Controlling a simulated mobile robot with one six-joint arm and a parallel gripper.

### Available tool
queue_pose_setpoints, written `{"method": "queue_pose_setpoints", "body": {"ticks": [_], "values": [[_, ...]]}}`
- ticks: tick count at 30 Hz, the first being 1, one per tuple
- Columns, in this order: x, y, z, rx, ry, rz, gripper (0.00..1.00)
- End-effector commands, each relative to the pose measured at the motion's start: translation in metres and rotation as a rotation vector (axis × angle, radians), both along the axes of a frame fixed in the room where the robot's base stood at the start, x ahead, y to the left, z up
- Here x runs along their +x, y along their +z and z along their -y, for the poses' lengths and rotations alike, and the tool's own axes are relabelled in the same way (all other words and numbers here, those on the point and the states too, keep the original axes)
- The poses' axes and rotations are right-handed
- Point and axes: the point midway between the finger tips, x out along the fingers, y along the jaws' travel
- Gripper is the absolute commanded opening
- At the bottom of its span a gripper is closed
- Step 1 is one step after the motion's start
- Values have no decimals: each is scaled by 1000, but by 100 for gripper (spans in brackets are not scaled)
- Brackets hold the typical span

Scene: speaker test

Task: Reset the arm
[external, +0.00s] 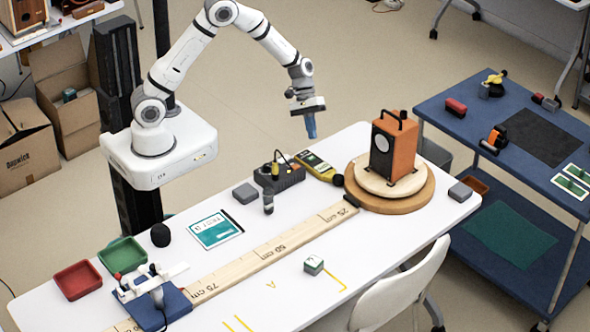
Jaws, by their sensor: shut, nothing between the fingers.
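My gripper (311,126) hangs at the end of my white arm, pointing down with its blue fingers together and nothing between them. It is in the air near the far edge of the white table (385,262). It is to the left of an orange speaker (397,147) with a black handle. My arm rises from its white base, bends at the elbow at the top of the picture, and comes down to the right.
The speaker stands on a round wooden turntable (424,197). A wooden ruler board (232,272) runs along the table. A black power strip (279,178) and a yellow meter (316,163) lie below my gripper. A blue cart (436,112) stands at the right, a white chair (385,292) in front.

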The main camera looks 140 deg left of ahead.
Motion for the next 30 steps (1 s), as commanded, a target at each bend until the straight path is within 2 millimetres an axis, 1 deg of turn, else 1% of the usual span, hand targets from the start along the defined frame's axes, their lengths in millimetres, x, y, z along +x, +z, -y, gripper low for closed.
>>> {"method": "queue_pose_setpoints", "body": {"ticks": [2, 5, 6, 8, 9, 11, 12, 14, 15, 17, 18, 20, 21, 24, 25, 27, 30], "values": [[9, 11, 14, 20, -50, -4, 0], [28, 34, 53, 73, -185, -19, 0], [35, 45, 74, 100, -254, -26, 0], [45, 62, 108, 146, -367, -37, 0], [48, 72, 131, 177, -445, -44, 0], [52, 88, 166, 229, -562, -52, 0], [52, 97, 189, 265, -640, -56, 0], [49, 111, 222, 319, -755, -62, 0], [46, 119, 243, 356, -830, -64, 0], [38, 130, 273, 413, -941, -65, 0], [32, 136, 291, 453, -1016, -64, 0], [20, 145, 318, 513, -1124, -62, 0], [11, 150, 334, 555, -1196, -59, 0], [-13, 161, 368, 663, -1367, -46, 0], [-21, 163, 377, 694, -1417, -42, 0], [-37, 168, 394, 768, -1520, -28, 0], [-58, 171, 409, 856, -1636, -11, 0]]}}
